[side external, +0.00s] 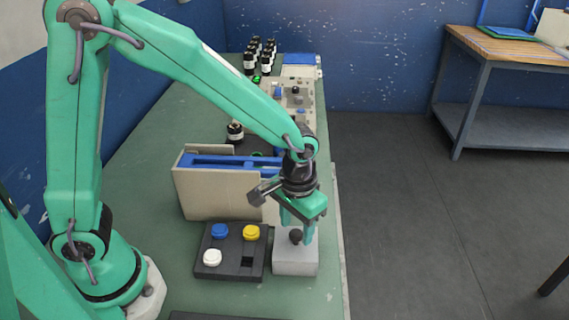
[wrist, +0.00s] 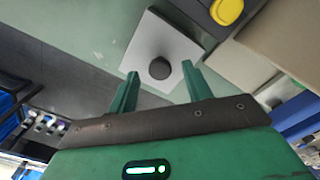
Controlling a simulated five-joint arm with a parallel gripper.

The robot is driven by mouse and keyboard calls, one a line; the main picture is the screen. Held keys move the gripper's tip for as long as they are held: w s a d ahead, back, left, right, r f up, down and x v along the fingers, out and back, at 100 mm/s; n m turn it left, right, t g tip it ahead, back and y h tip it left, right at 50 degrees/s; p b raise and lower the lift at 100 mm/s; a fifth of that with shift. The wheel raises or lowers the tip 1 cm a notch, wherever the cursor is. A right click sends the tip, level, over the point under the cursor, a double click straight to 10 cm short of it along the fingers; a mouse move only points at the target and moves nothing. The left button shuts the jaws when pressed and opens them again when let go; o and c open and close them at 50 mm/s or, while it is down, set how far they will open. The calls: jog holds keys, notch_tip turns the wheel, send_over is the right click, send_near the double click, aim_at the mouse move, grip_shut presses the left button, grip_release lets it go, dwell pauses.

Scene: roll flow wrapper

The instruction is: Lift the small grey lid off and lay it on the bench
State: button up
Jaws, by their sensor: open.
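The small grey lid (side external: 283,252) is the flat top of a light grey block at the front right of the bench (side external: 170,150). A dark round knob stands in its middle. In the wrist view the lid (wrist: 150,40) is a pale square with the knob near its lower edge. My gripper (side external: 297,234) points down over the lid, open, with one finger on each side of the knob. In the wrist view the gripper's fingertips (wrist: 160,71) flank the knob with a gap on both sides. I cannot tell where the lid meets the block.
A black tray (side external: 228,264) with blue, yellow and white round pieces sits just left of the block. A beige housing with blue bars (side external: 215,190) stands behind. Dark bottles (side external: 262,58) stand far back.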

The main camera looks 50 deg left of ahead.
jog(key=shift+f, duration=1.05)
jog(key=c, duration=1)
